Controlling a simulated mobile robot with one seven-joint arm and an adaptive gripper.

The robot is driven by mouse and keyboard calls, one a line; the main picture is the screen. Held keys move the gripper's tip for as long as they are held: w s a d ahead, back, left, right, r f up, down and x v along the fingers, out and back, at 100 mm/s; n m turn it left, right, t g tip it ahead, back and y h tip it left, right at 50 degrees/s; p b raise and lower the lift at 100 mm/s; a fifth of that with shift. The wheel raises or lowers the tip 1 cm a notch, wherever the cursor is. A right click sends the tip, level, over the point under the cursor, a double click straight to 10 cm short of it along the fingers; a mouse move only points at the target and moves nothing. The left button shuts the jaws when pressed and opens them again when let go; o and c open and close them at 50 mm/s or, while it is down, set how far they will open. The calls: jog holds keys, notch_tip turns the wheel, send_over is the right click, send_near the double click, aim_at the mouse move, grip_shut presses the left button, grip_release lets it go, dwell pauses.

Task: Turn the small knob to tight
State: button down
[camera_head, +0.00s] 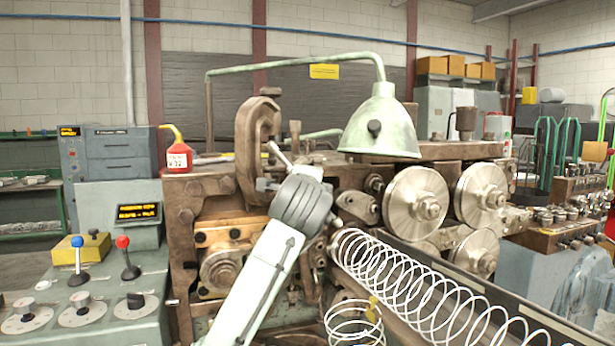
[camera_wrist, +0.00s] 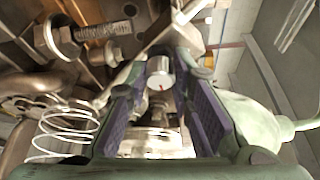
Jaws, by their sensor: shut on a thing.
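The small knob (camera_wrist: 159,74) is a short, pale metal cylinder with a red mark on its face. In the wrist view it sits between the tips of my gripper (camera_wrist: 168,77), whose purple-padded fingers are shut on it. In the head view my gripper (camera_head: 277,158) reaches up and left to the machine's upper front, near a rusty C-shaped clamp (camera_head: 254,125). The knob cannot be made out there. No tight marking is legible in either view.
A green lamp (camera_head: 383,122) hangs right of my gripper. Feed rollers (camera_head: 416,197) and a wire spring (camera_head: 430,295) are at right. A red oil can (camera_head: 179,157) stands on the machine's left top. A control panel (camera_head: 105,290) with dials and levers is at lower left.

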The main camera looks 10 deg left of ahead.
jog(key=shift+m, duration=0.3)
dwell(0.4)
jog(key=c, duration=1.4)
grip_release()
jog(key=v, duration=1.2)
jog(key=shift+r, duration=0.15)
